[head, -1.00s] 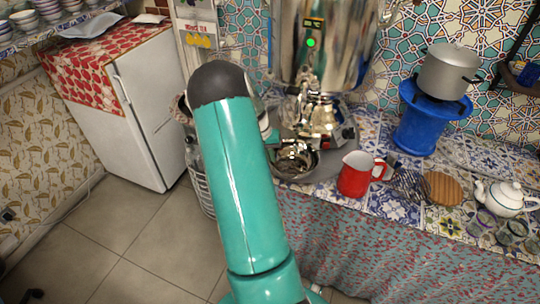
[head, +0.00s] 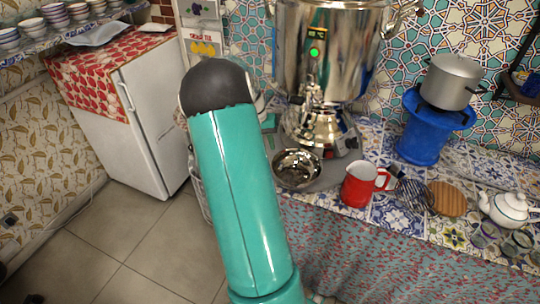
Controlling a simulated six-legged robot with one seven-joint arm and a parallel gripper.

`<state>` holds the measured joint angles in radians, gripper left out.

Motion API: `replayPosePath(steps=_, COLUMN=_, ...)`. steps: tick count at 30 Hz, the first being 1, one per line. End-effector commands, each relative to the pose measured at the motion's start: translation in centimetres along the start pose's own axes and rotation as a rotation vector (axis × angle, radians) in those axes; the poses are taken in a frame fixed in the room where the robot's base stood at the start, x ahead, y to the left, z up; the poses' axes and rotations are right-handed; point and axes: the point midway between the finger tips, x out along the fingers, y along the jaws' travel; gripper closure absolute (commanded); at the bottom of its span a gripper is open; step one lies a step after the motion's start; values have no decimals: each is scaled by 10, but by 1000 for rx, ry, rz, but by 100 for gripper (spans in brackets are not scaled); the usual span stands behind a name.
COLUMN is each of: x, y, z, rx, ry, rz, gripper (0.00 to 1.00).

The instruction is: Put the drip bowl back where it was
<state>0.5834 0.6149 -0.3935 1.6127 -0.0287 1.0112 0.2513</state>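The drip bowl (head: 297,168), a round shiny metal bowl, sits on the grey tray (head: 328,180) in front of the samovar (head: 325,60), below and slightly left of its tap. The bowl's inside is visible and looks empty. My teal arm with its dark elbow fills the middle left of the head view. A small teal part of my gripper (head: 269,123) shows past the arm's right edge, left of the samovar base and above the bowl, apart from it. The fingers are mostly hidden behind my arm.
A red pitcher (head: 361,184) stands right of the bowl, near the counter's front. Beyond it are a whisk (head: 412,194), a wooden board (head: 447,199), a white teapot (head: 508,207) and glasses. A pot (head: 451,82) stands on a blue stand. A white fridge (head: 153,115) is left.

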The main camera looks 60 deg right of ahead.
Motion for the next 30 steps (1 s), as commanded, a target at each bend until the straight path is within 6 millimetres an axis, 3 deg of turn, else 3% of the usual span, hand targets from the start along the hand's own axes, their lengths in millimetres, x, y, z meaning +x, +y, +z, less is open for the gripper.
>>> replayPosePath(steps=4, x=-17, y=0, z=0, rx=0, ry=0, rz=0, gripper=76)
replayPosePath(steps=12, x=-23, y=0, z=0, rx=-1, ry=0, rz=-1, gripper=76)
replayPosePath(steps=17, x=-46, y=-17, z=16, rx=-45, ry=24, rz=-39, gripper=76)
replayPosePath(steps=23, x=-115, y=-63, z=81, rx=-202, ry=102, rz=-156, gripper=76)
replayPosePath(steps=30, x=-184, y=-101, z=186, rx=-434, ry=211, rz=-288, gripper=76)
